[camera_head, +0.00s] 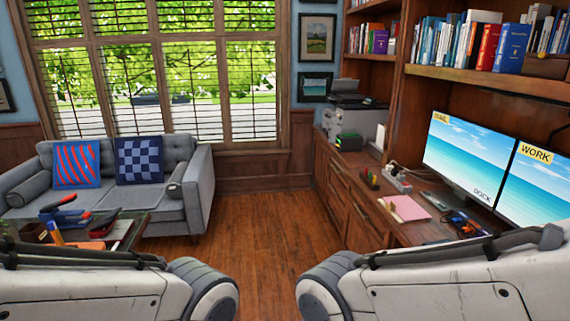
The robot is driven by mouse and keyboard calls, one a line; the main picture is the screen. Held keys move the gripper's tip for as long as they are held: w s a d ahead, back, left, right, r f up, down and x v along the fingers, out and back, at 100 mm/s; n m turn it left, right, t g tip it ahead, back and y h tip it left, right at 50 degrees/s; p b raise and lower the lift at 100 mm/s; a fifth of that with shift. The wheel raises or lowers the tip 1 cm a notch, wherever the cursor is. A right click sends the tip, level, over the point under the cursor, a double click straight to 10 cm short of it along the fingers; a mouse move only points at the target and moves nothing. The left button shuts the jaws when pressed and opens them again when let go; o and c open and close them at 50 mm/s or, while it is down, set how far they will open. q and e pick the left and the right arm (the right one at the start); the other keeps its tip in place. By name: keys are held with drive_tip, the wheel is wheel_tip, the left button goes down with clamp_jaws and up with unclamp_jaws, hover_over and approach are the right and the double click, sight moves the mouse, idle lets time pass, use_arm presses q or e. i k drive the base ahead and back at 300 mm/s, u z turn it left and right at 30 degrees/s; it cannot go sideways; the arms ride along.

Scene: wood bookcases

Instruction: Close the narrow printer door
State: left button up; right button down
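A printer with a dark top (357,97) stands at the far end of the wooden desk along the right wall, by the window corner. Under and beside its dark top is a light grey body (352,124). It is small at this distance, so I cannot make out a narrow door on it or tell how far one stands open. Wooden drawer and door fronts (345,190) line the desk below. White links of my two arms cross the bottom left and bottom right; neither gripper is in view.
Wooden floor (250,235) is clear in the middle, up to the window wall. A grey sofa (190,205) stands at left, with a low table (125,235) of tools before it. On the desk are a pink folder (405,208) and monitors (466,157).

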sight(333, 129)
drive_tip(key=i, duration=4.85)
